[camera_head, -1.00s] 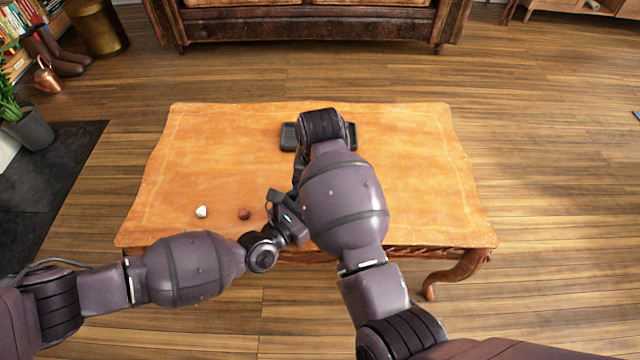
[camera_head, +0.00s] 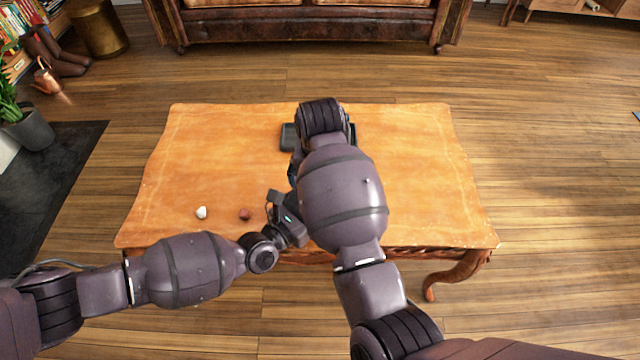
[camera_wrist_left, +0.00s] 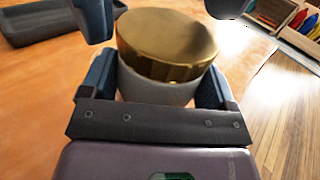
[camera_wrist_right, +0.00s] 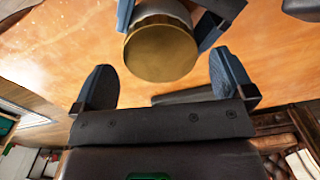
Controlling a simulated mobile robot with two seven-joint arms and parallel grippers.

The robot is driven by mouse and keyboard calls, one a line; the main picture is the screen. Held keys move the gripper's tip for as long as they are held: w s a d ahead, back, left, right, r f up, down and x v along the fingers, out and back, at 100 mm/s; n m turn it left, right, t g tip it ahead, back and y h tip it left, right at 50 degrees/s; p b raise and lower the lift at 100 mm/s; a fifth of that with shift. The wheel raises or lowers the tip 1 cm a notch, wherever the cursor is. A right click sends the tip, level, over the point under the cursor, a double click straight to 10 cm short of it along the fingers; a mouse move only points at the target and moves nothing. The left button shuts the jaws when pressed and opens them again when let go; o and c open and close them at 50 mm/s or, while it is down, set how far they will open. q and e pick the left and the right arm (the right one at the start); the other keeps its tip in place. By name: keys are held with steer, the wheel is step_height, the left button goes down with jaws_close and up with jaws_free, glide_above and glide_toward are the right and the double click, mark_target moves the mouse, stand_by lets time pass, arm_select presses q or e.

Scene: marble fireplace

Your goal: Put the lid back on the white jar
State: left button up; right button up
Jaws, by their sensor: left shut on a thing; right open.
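The white jar (camera_wrist_left: 155,92) stands between the fingers of my left gripper (camera_wrist_left: 156,84), which is shut on its sides. The gold lid (camera_wrist_left: 168,38) sits on top of the jar's mouth; I cannot tell whether it is fully seated. In the right wrist view the lid (camera_wrist_right: 160,53) shows with part of the jar (camera_wrist_right: 162,8) behind it. My right gripper (camera_wrist_right: 163,64) is open, its fingers apart on either side of the lid and not visibly touching it. In the head view my right arm hides the jar and lid.
A dark tray (camera_head: 288,138) lies on the wooden table (camera_head: 400,180) near its far edge, partly behind my right arm. A small white object (camera_head: 201,212) and a small dark red object (camera_head: 245,214) lie at the front left. The table's right side is clear.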

steer(key=shift+r, duration=1.2)
steer(key=shift+c, duration=0.6)
steer(key=shift+w+d+r, duration=0.1)
steer(key=shift+w+d, duration=0.1)
steer(key=w+d+r+n+t+h, duration=0.1)
steer(key=w+d+r+n+t, duration=0.1)
steer(key=w+d+r, duration=0.1)
steer(key=s+a+n, duration=0.1)
steer(key=n, duration=0.1)
steer(key=s+a+n+g, duration=0.1)
steer(key=n, duration=0.2)
steer(key=s+a+n, duration=0.1)
steer(key=n, duration=0.1)
steer(key=shift+r+n+g+y, duration=0.1)
steer(key=shift+n+g+y, duration=0.2)
steer(key=shift+n+y, duration=0.1)
steer(key=shift+s+a+n, duration=0.2)
steer(key=shift+s+n, duration=0.05)
steer(key=shift+n, duration=0.45)
